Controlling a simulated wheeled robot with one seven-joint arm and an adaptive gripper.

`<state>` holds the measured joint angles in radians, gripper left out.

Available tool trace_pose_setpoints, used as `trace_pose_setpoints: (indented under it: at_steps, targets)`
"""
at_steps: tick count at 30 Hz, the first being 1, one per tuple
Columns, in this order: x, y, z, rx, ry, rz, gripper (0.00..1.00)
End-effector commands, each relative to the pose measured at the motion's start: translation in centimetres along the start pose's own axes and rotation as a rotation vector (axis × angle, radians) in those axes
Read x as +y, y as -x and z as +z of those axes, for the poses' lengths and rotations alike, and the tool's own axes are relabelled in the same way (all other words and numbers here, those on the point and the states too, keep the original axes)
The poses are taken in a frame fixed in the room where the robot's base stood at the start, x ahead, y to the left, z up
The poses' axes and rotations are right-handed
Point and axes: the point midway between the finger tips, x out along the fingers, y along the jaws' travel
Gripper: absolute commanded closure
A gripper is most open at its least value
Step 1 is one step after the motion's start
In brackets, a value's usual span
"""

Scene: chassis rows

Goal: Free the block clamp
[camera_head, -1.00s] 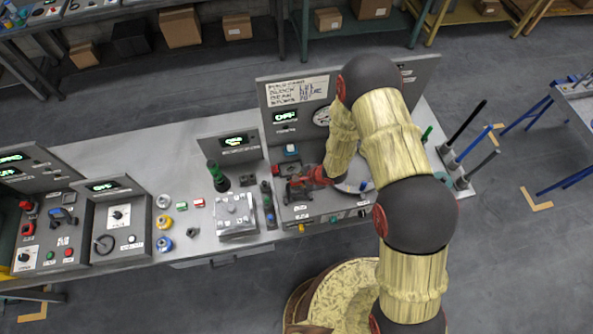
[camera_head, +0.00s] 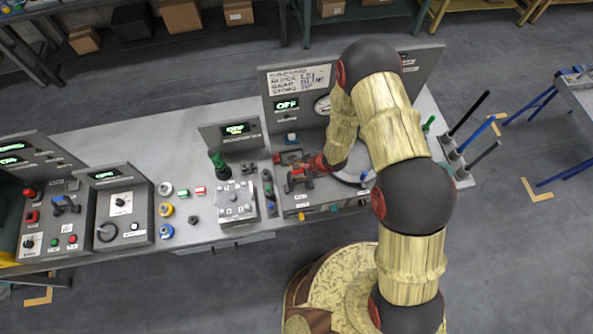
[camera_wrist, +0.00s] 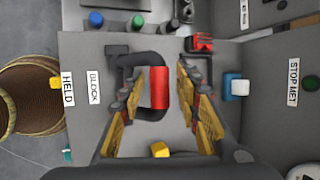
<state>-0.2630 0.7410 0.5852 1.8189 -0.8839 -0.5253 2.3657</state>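The block clamp is a dark bent lever with a red grip (camera_wrist: 159,88), beside labels reading BLOCK and HELD, on a grey panel (camera_wrist: 85,130). My gripper (camera_wrist: 160,82) is open, with one finger on each side of the red grip. Gaps show between the grip and both fingers in the wrist view; whether they are level with it in depth I cannot tell. In the head view my gripper (camera_head: 301,173) is over the left part of the station and partly hides the lever.
In the wrist view, a red clamp-like part (camera_wrist: 200,43), a blue-and-white button (camera_wrist: 236,87) and a yellow piece (camera_wrist: 160,150) lie close to the fingers. In the head view, a metal block fixture (camera_head: 236,203) and a green bottle-like item (camera_head: 219,166) stand to the left.

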Motion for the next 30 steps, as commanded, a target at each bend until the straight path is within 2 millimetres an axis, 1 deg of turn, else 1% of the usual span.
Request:
trace_pose_setpoints:
  at_steps: [8, 11, 13, 17, 24, 27, 30]
  targets:
    - [0.0, 0.1, 0.0, 0.0, 0.0, -0.001, 0.65]
    - [-0.1, 0.5, 0.0, 0.0, 0.0, -0.002, 0.65]
    - [-0.1, 1.2, 0.0, 0.0, -0.001, -0.002, 0.65]
    - [-0.2, 3.5, 0.0, 0.001, 0.0, -0.003, 0.65]
    - [-0.2, 8.4, -0.1, 0.001, -0.001, -0.003, 0.65]
    - [-0.2, 9.9, 0.0, 0.0, -0.001, -0.003, 0.65]
    - [-0.2, 11.1, -0.1, 0.0, 0.0, -0.003, 0.65]
